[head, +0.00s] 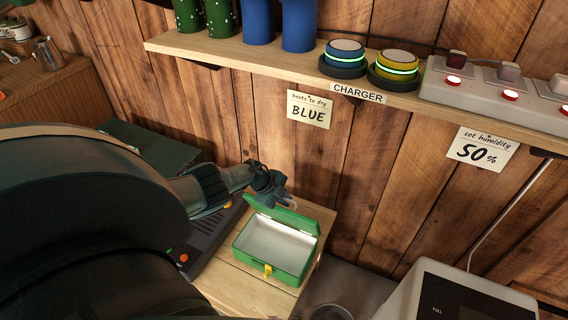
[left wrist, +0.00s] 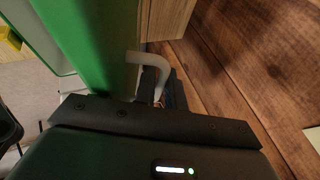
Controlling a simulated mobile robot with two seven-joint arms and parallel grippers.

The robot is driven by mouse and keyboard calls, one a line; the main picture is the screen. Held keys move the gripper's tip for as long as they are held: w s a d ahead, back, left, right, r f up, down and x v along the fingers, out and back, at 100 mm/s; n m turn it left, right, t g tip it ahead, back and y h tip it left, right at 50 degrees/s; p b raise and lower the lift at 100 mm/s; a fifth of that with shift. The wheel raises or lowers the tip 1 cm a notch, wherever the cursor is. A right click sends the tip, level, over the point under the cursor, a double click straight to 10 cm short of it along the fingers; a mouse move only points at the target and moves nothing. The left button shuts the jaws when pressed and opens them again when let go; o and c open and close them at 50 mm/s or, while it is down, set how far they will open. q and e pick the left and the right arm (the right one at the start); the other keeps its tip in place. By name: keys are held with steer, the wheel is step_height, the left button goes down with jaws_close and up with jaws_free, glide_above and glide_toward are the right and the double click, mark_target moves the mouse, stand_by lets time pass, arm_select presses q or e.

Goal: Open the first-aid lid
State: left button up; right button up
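In the left wrist view the green lid (left wrist: 88,40) fills the upper left. A pale bent handle (left wrist: 150,61) sticks out from it. My left gripper (head: 277,194) is behind the lid's upper left, its dark fingers (left wrist: 163,88) shut on the handle. The fingertips are partly hidden in both views. My right gripper is not in view.
A dark device with orange buttons (head: 205,238) lies left of the box. A plank wall rises close behind the lid. Above are a shelf with a charger (head: 345,56), boots and switches (head: 490,83). A white appliance (head: 440,295) stands at the lower right.

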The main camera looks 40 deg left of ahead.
arm_select(q)
steer(key=shift+o, duration=0.4)
